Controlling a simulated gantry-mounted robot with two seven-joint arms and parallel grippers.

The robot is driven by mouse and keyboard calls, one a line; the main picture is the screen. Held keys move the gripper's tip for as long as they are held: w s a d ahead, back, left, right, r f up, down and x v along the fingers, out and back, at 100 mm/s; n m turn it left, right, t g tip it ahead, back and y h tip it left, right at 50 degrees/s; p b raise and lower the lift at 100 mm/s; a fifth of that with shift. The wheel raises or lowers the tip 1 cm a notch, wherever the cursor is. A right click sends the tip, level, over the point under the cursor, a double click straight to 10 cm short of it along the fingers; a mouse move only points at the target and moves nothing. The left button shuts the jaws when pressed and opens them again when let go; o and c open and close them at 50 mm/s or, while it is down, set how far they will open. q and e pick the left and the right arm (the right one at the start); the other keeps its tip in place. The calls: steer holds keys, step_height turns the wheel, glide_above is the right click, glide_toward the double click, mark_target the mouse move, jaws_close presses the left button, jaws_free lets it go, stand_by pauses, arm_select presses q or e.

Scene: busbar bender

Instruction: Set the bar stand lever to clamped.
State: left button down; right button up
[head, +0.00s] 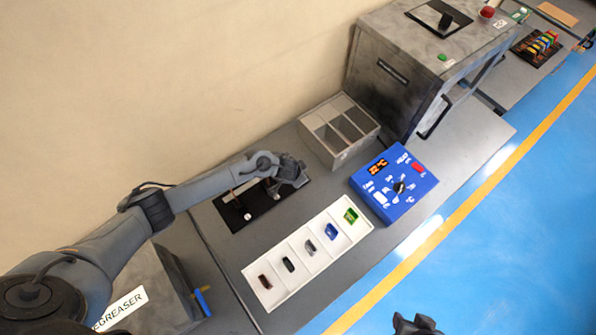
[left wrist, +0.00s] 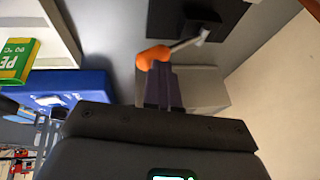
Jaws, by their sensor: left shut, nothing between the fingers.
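The bar stand is a black plate (head: 240,210) on the grey bench in the head view, and its dark plate also shows at the top of the left wrist view (left wrist: 228,14). Its lever, a pale metal rod with an orange knob (left wrist: 152,57), shows in the left wrist view; the rod runs up and right from the knob. My left gripper (head: 301,178) is over the right end of the plate and hides part of it. Its fingers (left wrist: 162,70) are shut and empty, right by the knob; I cannot tell if they touch. My right gripper (head: 416,324) is cut off at the bottom edge.
A grey divided box (head: 340,152) stands just beyond the left gripper. A blue control panel (head: 365,184) lies to the right. A white tray (head: 268,298) with several small coloured items lies in front. A large grey machine (head: 385,85) stands at the back. A degreaser box (head: 150,270) is at lower left.

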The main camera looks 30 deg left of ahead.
arm_select(q)
steer(key=shift+s+f, duration=0.15)
steer(key=shift+f, duration=0.1)
steer(key=w+a+p+v, duration=0.1)
steer(key=p+v, duration=0.4)
steer(key=v, duration=0.8)
steer(key=shift+w+a+r, duration=0.2)
steer(key=shift+w+r, duration=0.1)
steer(key=shift+r, duration=0.2)
